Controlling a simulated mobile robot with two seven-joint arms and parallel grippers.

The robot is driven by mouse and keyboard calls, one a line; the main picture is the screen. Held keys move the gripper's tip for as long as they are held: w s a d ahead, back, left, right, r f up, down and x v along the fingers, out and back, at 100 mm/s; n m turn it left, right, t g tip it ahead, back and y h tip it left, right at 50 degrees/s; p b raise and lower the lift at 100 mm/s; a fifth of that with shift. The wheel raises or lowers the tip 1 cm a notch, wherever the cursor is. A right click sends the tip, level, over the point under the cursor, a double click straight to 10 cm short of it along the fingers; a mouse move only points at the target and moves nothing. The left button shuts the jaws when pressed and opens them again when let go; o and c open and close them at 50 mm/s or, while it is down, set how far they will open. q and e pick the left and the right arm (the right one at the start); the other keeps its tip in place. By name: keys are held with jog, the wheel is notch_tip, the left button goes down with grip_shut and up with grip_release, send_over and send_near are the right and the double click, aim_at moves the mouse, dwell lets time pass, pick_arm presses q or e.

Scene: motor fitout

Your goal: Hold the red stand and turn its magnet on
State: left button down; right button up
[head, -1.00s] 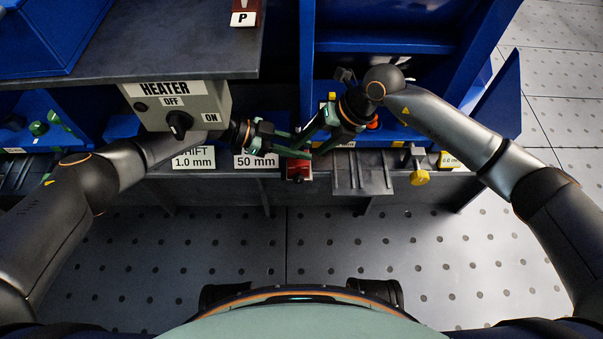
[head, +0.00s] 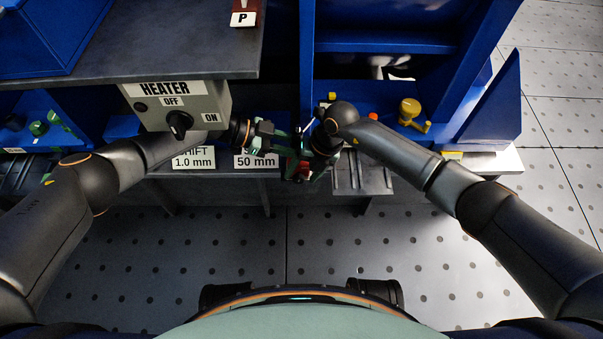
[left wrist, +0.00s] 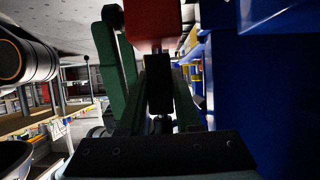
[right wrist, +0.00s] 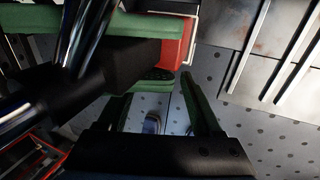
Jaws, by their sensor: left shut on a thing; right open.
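The red stand (head: 304,168) shows as a small red block at the bench's front edge in the head view, partly hidden by my grippers. My left gripper (head: 284,146) is shut on it from the left. In the left wrist view the red block (left wrist: 153,22) is at the top, at the ends of the green fingers. My right gripper (head: 316,168) is open beside the stand, under its own wrist. In the right wrist view the stand's red side (right wrist: 176,45) and a dark part lie just beyond my open fingers (right wrist: 158,90). I cannot make out the magnet's switch or its setting.
The grey heater box (head: 200,108) overhangs my left forearm. A yellow-knobbed part (head: 409,110) stands on the blue shelf at the right. The perforated floor (head: 230,260) in front is clear.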

jog(key=shift+a+f, duration=0.2)
jog(key=shift+f, duration=0.35)
grip_shut()
